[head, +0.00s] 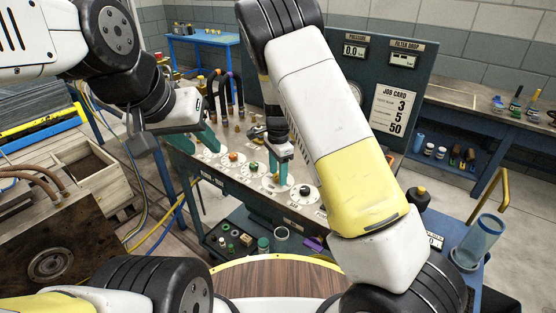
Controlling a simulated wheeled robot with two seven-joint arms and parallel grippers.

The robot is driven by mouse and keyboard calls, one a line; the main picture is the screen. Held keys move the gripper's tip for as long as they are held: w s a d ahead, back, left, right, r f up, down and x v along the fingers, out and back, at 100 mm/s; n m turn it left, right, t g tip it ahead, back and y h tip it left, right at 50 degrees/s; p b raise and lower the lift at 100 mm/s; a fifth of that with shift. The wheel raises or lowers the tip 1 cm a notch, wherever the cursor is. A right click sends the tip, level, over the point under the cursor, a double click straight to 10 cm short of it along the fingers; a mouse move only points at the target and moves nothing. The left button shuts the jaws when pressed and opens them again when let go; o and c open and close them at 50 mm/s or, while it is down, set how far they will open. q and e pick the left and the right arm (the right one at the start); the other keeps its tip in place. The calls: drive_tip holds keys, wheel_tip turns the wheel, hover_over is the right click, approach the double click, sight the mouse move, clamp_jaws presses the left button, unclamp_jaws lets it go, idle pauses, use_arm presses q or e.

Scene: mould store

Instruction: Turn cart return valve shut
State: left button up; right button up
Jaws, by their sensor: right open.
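The bench's sloping front panel (232,182) carries a row of white dials with knobs. The knobs include an orange one (233,157), a green one (254,167) and a black one (304,190). The dial labels are too small to read, so I cannot tell which is the cart return valve. My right gripper (278,172) is open, pointing down over the dials right of the green knob. Its fingers partly hide the dial there, and I cannot tell whether they touch it. My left gripper (196,140) is open and empty near the panel's left end.
A clear cylinder (479,239) stands at the right. Hoses (153,235) run down the left beside a wooden crate (95,168). A job card (393,108) and gauges hang behind. My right forearm covers much of the middle.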

clamp_jaws()
drive_tip(key=shift+n, duration=0.3)
drive_tip(key=n, duration=0.3)
drive_tip(key=shift+r+n, duration=0.1)
drive_tip(key=shift+n, duration=0.2)
drive_tip(key=n, duration=0.4)
drive_tip(key=shift+n, duration=0.3)
drive_tip(key=n, duration=0.4)
drive_tip(key=shift+n, duration=2.5)
unclamp_jaws()
